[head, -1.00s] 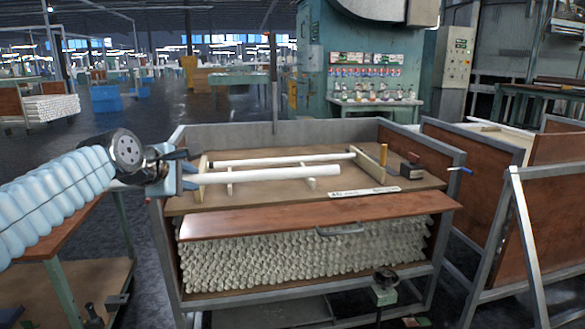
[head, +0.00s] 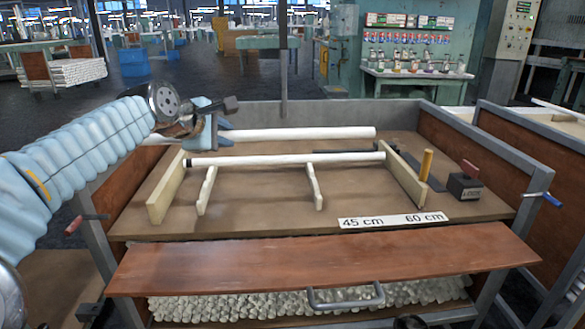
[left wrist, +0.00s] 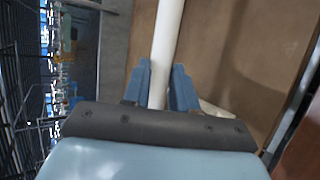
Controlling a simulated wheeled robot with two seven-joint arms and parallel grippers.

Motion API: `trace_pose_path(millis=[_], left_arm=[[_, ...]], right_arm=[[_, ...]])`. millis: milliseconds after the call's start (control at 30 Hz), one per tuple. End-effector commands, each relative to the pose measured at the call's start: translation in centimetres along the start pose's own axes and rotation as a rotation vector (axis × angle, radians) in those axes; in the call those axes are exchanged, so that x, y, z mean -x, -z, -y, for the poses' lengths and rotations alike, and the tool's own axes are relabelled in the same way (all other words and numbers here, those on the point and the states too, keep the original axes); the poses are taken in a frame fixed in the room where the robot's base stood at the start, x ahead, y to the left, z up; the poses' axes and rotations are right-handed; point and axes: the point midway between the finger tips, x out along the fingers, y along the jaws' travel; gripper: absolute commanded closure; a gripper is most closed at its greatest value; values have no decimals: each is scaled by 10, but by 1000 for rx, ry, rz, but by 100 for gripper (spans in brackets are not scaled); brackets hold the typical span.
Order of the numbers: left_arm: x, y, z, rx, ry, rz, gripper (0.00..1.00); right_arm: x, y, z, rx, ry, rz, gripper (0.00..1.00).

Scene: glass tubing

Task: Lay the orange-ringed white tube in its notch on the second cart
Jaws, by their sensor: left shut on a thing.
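My left gripper (head: 217,130) is shut on a plain white tube (head: 310,133), near the tube's left end. The tube points right, about level, and appears above and behind the wooden rack on the cart top. No orange ring shows on it. In the left wrist view the white tube (left wrist: 166,45) passes between the blue fingers (left wrist: 160,88). A second white tube (head: 290,159) with a dark left end rests on the rack, between its left board (head: 166,188) and right board (head: 403,175).
The cart top (head: 260,215) has a label strip (head: 393,221) reading 45 cm and 60 cm, a yellow peg (head: 426,164) and a dark block (head: 464,186). A raised metal back edge (head: 330,113) bounds it. Another cart (head: 535,160) stands at the right.

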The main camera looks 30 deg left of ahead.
Motion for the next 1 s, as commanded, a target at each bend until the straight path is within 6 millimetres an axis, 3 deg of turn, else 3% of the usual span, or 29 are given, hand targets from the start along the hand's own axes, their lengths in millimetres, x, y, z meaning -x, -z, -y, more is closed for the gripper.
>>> trace_pose_path(millis=[333, 500, 767, 1000], left_arm=[[-88, -44, 5, -4, 6, 4, 100], [-125, -50, 26, -2, 4, 2, 100], [-150, -56, 38, -1, 2, 2, 100], [-167, -50, 63, 0, 1, 1, 100]], right_arm=[[7, -1, 5, 3, 3, 4, 57], [4, -1, 3, 2, 3, 3, 57], [4, -1, 3, 2, 2, 3, 57], [1, 0, 1, 1, 1, 1, 57]])
